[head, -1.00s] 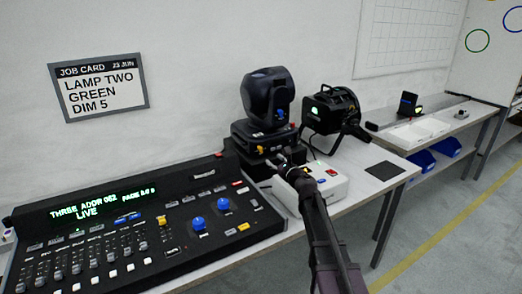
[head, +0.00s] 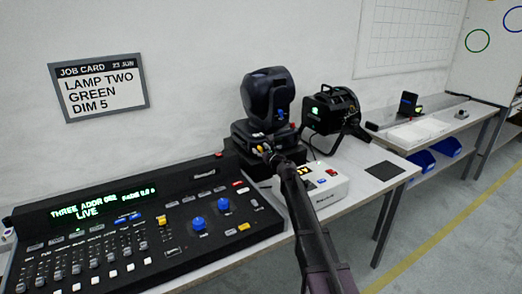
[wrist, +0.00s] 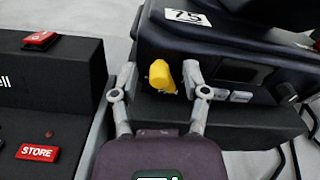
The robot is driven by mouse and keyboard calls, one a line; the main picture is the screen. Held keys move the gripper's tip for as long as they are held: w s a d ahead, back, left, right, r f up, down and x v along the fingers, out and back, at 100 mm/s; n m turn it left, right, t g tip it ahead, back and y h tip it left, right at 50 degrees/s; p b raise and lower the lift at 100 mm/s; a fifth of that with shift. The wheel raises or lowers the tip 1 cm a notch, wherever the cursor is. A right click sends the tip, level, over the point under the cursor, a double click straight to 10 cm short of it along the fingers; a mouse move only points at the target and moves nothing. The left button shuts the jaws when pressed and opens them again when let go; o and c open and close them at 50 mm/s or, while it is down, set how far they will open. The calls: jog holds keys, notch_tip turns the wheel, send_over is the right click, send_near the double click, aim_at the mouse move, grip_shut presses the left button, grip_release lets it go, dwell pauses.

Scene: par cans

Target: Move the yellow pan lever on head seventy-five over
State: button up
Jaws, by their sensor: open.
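The black moving head (head: 268,100) stands on a dark block behind the lighting desk. In the wrist view its base carries a white label reading 75 (wrist: 185,16). The yellow pan lever (wrist: 160,75) sticks out of the front of that base. In the head view the yellow lever (head: 260,148) shows small just above my gripper (head: 267,153). In the wrist view my gripper (wrist: 159,80) is open, with one finger on each side of the lever. Whether either finger touches it I cannot tell; the right finger looks closer.
The black lighting desk (head: 150,235) lies to the left, its red STORE button (wrist: 37,153) close by in the wrist view. A white box (head: 325,186) stands right of my arm. A black lamp (head: 330,112) is behind it. The table's right end holds a dark mat (head: 384,170).

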grip_shut()
jog(key=shift+d+m, duration=0.1)
jog(key=shift+m, duration=0.2)
jog(key=m, duration=0.3)
jog(key=d+m, duration=0.1)
jog(key=shift+w+r+m, duration=0.2)
jog(key=shift+w+m, duration=0.2)
jog(key=m, duration=0.2)
jog(key=d+m, duration=0.1)
jog(key=m, duration=0.1)
jog(key=w+m, duration=0.1)
jog(key=m, duration=0.1)
jog(key=shift+d+f+m, duration=0.2)
jog(key=shift+d+m, duration=0.1)
jog(key=shift+d, duration=0.05)
grip_release()
